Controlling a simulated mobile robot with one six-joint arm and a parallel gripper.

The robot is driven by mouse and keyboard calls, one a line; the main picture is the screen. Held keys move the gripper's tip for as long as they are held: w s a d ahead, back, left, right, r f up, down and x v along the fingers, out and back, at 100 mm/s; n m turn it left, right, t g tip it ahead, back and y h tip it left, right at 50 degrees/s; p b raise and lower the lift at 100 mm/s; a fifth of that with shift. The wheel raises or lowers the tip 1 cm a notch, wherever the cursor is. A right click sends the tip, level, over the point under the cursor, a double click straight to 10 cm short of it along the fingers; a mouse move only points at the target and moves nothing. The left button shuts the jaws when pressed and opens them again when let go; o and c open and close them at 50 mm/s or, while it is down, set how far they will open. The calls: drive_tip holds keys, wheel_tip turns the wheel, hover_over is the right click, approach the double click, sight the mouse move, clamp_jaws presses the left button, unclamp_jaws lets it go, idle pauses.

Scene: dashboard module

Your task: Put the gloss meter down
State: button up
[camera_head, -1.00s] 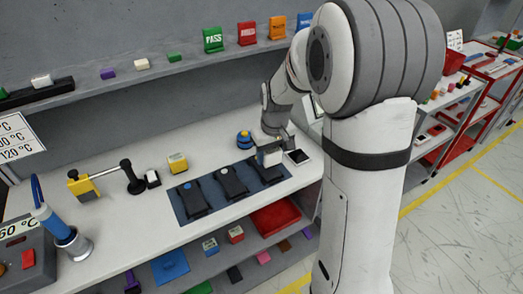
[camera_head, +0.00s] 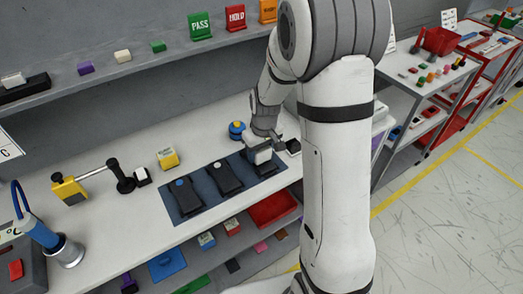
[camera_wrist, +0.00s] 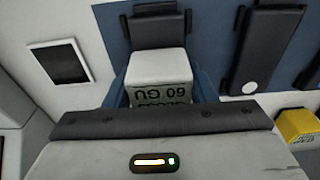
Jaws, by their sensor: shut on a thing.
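The gloss meter (camera_head: 261,156) is a small white block. My gripper (camera_head: 266,145) is shut on it, over the right-hand black dashboard module (camera_head: 265,169) on the blue mat. In the wrist view the gloss meter (camera_wrist: 158,68) shows a white top and a grey face with upside-down "60 GU" lettering. The module (camera_wrist: 156,26) shows just beyond it. I cannot tell whether the gloss meter touches the module. My fingertips are mostly hidden in the wrist view.
Two more black modules (camera_head: 224,178) lie on the blue mat (camera_head: 170,203). A dark-screened white device (camera_wrist: 58,62) lies beside the mat. A yellow block (camera_head: 168,158) and a blue-and-yellow round item (camera_head: 237,130) stand nearby. Bare white bench (camera_head: 115,220) lies left of the mat.

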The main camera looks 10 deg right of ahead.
sight(263, 150)
drive_tip(key=shift+s, duration=0.1)
drive_tip(key=shift+f, duration=0.2)
drive_tip(key=o, duration=1.1)
drive_tip(key=shift+o, duration=0.2)
drive_tip(key=shift+r, duration=0.1)
drive_tip(key=r, duration=0.4)
drive_tip(key=s+r, duration=0.1)
drive_tip(key=r, duration=0.6)
drive_tip(key=shift+s+d+r+b, duration=0.15)
drive_tip(key=shift+d+r+b, duration=0.05)
drive_tip(key=shift+r+b, duration=0.15)
drive_tip(key=s+r+m, duration=0.1)
drive_tip(key=s+r, duration=0.1)
drive_tip(key=s, duration=0.8)
drive_tip(key=s+r+m+t, duration=0.1)
drive_tip(key=s+r+m, duration=0.1)
drive_tip(key=s, duration=0.8)
drive_tip(key=shift+r+m+t, duration=0.3)
drive_tip(key=shift+r, duration=0.35)
